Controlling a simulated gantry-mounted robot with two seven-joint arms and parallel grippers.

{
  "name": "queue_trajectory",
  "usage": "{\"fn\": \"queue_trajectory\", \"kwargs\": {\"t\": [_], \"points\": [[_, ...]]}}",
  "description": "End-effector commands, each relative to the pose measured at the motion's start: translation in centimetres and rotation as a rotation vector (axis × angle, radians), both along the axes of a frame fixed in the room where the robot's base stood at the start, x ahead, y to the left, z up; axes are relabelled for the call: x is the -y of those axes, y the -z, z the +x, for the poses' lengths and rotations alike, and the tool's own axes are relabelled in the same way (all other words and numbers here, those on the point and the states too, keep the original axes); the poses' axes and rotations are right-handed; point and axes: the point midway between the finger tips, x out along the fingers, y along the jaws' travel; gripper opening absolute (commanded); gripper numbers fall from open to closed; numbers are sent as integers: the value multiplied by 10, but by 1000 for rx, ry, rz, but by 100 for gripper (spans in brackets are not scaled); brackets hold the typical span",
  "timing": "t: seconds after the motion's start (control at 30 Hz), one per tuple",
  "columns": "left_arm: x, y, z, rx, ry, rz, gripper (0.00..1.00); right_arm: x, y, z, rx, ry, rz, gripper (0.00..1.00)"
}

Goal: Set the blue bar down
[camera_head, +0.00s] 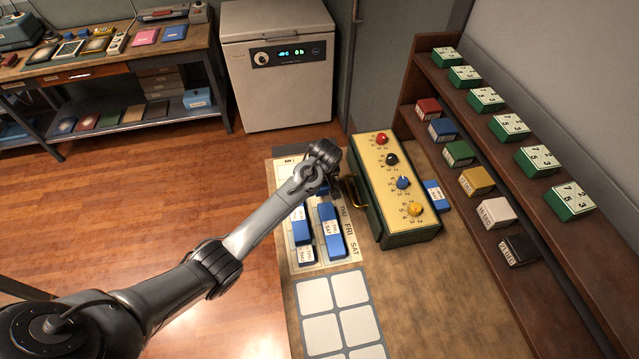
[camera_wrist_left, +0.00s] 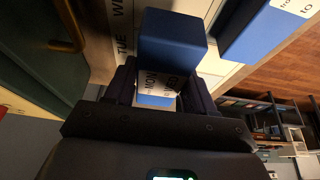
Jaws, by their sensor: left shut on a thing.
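My left gripper (camera_head: 322,178) is over the upper part of the day chart (camera_head: 345,255). In the left wrist view its two dark fingers (camera_wrist_left: 160,92) are shut on a blue bar (camera_wrist_left: 172,38) with a white label reading MON and WED. In the head view the gripper hides most of this bar (camera_head: 323,188). I cannot tell whether it touches the chart. Other blue bars lie on the chart just below it, one at the left (camera_head: 301,226) and one at the right (camera_head: 331,231). My right gripper is out of view.
A green box with a yellow top (camera_head: 393,178), coloured knobs and a brass handle (camera_head: 352,190) stands close right of the gripper. Another blue bar (camera_head: 434,196) lies beyond it. A shelf (camera_head: 520,130) holds number blocks and coloured boxes. A white-squared mat (camera_head: 325,310) lies empty in front.

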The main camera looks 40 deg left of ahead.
Motion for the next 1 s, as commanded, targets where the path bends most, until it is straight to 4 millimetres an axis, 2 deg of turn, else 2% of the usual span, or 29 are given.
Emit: {"fn": "queue_trajectory", "kwargs": {"t": [0.33, 0.77, 0.8, 0.93, 1.0], "points": [[0, 37, -1, -3, -1, 0, 22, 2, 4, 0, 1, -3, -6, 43], [0, 42, -1, -1, -1, 0, 22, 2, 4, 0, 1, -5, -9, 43], [0, 42, -1, -1, -1, 0, 60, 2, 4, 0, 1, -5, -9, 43], [0, 42, -1, -1, -1, 0, 80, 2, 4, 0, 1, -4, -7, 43], [0, 42, -1, -1, -1, 0, 80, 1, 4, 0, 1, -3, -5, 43]]}}
